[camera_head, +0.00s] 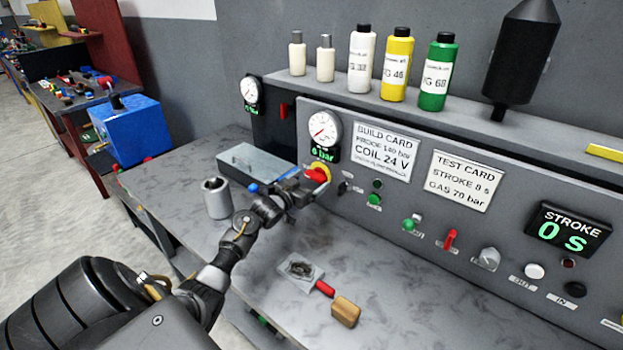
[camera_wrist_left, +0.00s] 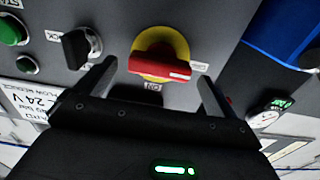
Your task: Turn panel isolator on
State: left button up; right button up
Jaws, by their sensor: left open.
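The panel isolator is a red rotary handle on a yellow round plate (camera_head: 318,173) at the left part of the grey control panel. In the left wrist view the red handle (camera_wrist_left: 160,66) lies crosswise between my two fingers, with a white mark on its right end. My left gripper (camera_head: 298,186) is open in front of it, and the left wrist view shows the fingers (camera_wrist_left: 158,85) spread on either side. I cannot tell whether a finger touches the handle. My right gripper is in neither view.
A black knob (camera_wrist_left: 80,46) sits beside the isolator. A grey metal box (camera_head: 250,163) and a metal cup (camera_head: 216,198) stand on the bench near my left arm. Bottles (camera_head: 362,62) line the shelf above.

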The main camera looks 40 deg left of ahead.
pick_arm(q)
jog(key=shift+w, duration=0.55)
jog(key=c, duration=1)
